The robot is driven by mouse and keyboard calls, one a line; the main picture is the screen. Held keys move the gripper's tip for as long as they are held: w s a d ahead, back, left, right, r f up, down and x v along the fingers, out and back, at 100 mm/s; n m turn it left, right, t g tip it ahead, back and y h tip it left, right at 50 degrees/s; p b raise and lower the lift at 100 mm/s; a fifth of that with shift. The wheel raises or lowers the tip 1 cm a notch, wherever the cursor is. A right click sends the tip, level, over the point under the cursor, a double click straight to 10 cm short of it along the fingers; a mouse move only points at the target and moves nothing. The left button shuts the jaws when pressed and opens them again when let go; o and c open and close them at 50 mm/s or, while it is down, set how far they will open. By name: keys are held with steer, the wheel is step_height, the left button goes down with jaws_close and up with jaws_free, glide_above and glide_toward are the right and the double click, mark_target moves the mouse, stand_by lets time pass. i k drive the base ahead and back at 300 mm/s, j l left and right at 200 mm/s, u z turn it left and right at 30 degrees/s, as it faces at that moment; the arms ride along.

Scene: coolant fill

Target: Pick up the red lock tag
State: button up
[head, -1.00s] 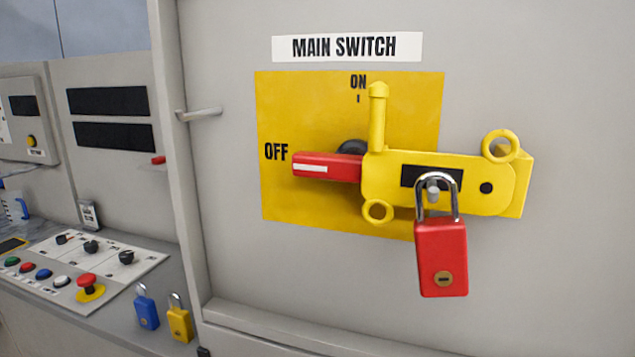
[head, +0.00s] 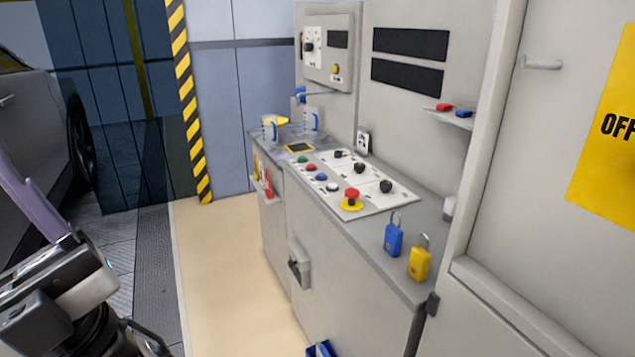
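A small red item (head: 444,107) lies on a small wall shelf (head: 455,121) at the right of the console, beside a small blue item (head: 464,112). It may be the red lock tag, but it is too small to tell. Thin red and yellow pieces (head: 267,184) also show in a holder on the console's left side; I cannot tell what they are. The end of my arm, with my gripper (head: 60,285), shows partly at the lower left, far from the shelf. I cannot make out its fingertips or whether it holds anything.
A blue padlock (head: 394,238) and a yellow padlock (head: 419,262) stand at the console's front edge, near a button panel (head: 350,185). Jugs (head: 270,127) stand at the back. A cabinet door (head: 540,180) bounds the right.

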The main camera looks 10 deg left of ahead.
mark_target(269, 194)
steer(key=i+j, duration=1.05)
steer(key=j, duration=0.15)
steer(key=i+j+u, duration=0.1)
steer(key=i+j, duration=0.95)
steer(key=j, duration=0.2)
